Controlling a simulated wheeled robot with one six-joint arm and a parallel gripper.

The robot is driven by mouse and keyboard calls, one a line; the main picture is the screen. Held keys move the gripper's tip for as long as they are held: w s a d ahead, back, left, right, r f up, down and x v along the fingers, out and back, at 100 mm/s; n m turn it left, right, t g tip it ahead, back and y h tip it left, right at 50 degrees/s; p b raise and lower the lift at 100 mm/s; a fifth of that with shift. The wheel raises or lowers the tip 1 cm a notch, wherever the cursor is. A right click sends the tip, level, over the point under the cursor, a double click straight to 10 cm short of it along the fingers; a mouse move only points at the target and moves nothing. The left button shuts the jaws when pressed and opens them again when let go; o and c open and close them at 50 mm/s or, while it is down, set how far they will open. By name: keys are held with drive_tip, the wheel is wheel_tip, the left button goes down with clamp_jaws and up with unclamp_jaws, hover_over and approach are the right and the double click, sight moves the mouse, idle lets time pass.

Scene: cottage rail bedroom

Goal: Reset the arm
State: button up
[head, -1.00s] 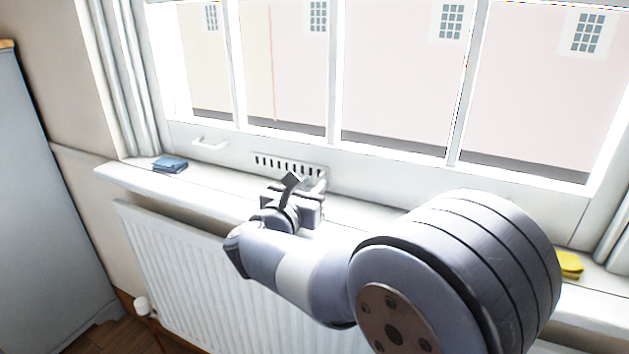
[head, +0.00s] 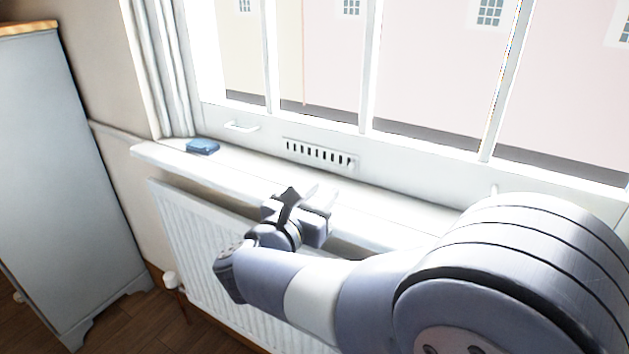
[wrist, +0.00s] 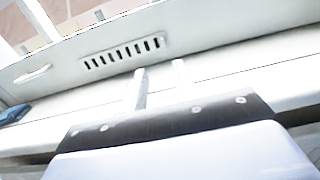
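My arm reaches out over the radiator toward the window sill. My gripper (head: 318,194) is in front of the white window sill (head: 380,209) in the head view. In the wrist view its two pale fingers (wrist: 160,76) stand apart with nothing between them. The fingertips overlap the sill in the picture; I cannot tell how far they are from it.
A folded blue cloth (head: 202,146) lies on the sill's left end, and its edge shows in the wrist view (wrist: 14,114). A white radiator (head: 190,240) is below the sill. A vent (head: 318,154) is in the window frame. A grey cabinet (head: 65,190) stands at left.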

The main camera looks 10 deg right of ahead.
sight(350, 167)
drive_tip(key=b+x, duration=0.1)
drive_tip(key=x, duration=0.9)
drive_tip(key=shift+w+d+b, duration=0.25)
drive_tip(key=shift+d+b, duration=0.05)
drive_tip(key=shift+d, duration=0.2)
drive_tip(key=shift+s+d, duration=0.2)
drive_tip(key=shift+s, duration=0.05)
drive_tip(key=shift+s, duration=0.1)
